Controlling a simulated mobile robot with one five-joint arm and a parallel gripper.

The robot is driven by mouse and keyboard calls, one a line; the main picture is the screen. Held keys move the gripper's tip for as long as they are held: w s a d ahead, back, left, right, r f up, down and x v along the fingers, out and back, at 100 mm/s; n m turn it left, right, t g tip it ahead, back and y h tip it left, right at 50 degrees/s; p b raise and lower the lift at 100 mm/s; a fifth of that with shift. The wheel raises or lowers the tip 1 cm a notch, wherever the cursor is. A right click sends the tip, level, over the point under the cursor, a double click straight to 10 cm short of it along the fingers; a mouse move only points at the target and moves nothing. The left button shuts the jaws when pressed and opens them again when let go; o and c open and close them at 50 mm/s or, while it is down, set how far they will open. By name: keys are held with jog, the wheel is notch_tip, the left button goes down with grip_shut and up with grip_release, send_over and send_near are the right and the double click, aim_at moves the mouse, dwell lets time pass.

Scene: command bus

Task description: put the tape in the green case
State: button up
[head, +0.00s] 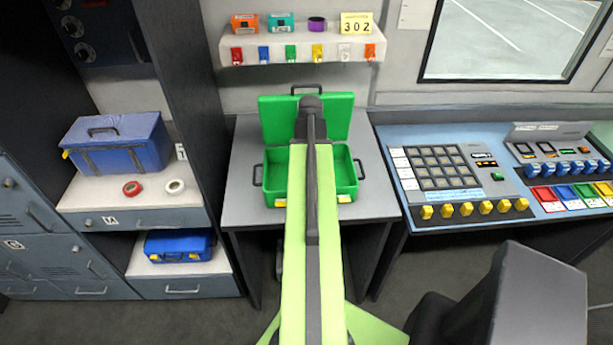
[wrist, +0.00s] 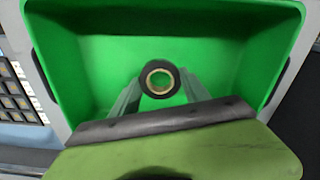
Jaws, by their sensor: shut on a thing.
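The green case (head: 343,174) stands open on the grey desk with its lid (head: 340,115) tilted up at the back. A black roll of tape with a tan core (wrist: 143,86) is between the fingers of my gripper (wrist: 158,92) in the wrist view. My gripper is shut on it, and the green inside of the case (wrist: 110,62) lies behind it. I cannot tell how high the tape is above the case floor. In the head view my arm covers the middle of the case and hides the gripper and the tape.
A red tape roll (head: 132,188) and a white one (head: 175,186) lie on the left shelf, by a blue toolbox (head: 117,145). A blue case (head: 178,246) is below. A control console (head: 440,175) stands at right, and a wall shelf (head: 300,48) hangs above the desk.

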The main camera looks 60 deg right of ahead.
notch_tip(320, 180, down, 4)
jog(key=shift+r+b, duration=0.25)
jog(key=shift+b, duration=0.75)
jog(key=shift+w+r, duration=0.15)
jog(key=shift+r, duration=0.15)
jog(key=shift+a+f, duration=0.1)
jog(key=shift+f, duration=0.15)
jog(key=o, duration=1.3)
jog(key=shift+r, duration=0.1)
notch_tip(320, 180, up, 12)
jog(key=p, duration=1.2)
jog(key=shift+r+p, duration=0.2)
jog(key=shift+p, duration=0.1)
